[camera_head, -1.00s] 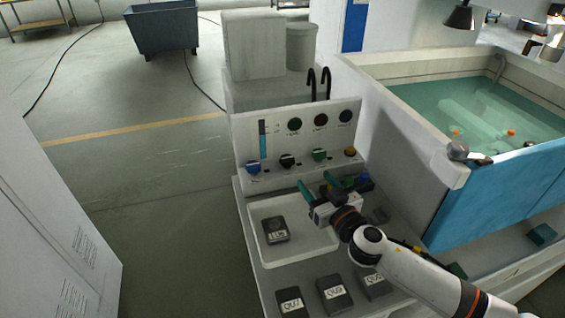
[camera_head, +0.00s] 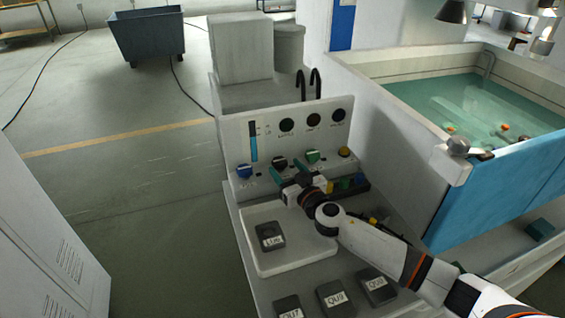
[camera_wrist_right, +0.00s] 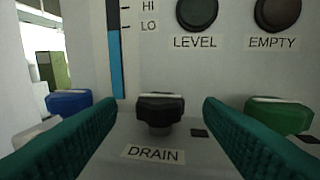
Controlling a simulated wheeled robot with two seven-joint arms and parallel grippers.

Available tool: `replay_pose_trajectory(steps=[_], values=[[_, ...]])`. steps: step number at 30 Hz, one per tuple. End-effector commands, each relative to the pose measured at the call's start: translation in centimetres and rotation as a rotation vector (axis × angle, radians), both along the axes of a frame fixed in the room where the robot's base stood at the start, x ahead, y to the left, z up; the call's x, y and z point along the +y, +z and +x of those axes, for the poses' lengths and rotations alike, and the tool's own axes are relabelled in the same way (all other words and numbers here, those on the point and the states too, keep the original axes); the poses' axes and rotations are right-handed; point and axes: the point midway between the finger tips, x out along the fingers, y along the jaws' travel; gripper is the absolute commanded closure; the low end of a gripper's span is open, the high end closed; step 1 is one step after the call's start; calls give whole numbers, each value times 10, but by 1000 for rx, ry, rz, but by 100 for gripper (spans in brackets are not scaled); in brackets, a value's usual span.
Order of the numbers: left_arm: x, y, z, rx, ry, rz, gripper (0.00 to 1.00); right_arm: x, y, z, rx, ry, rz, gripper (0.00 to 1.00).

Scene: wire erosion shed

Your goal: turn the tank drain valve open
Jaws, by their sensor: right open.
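The drain valve is a black knob (camera_wrist_right: 160,110) above a DRAIN label in the right wrist view, with a pale line along its top. In the head view the black knob (camera_head: 280,162) sits on the lower ledge of the panel. My right gripper (camera_wrist_right: 160,135) has its two green fingers spread to either side of the knob, apart from it. In the head view the right gripper (camera_head: 288,175) is just in front of the panel's knob row. My left gripper is not in view.
A blue knob (camera_wrist_right: 69,102) is left of the drain knob and a green knob (camera_wrist_right: 280,114) right of it. A white tray (camera_head: 290,265) holds a dark block. The water tank (camera_head: 465,185) stands at the right.

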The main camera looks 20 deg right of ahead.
Motion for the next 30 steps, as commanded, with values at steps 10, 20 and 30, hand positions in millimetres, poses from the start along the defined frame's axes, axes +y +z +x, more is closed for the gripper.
replay_pose_trajectory(steps=[10,20,30], values=[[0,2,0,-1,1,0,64,6,0,28,0,1,0,39],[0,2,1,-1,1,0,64,6,-1,28,0,0,0,50],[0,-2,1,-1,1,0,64,5,-2,28,2,11,0,83]])
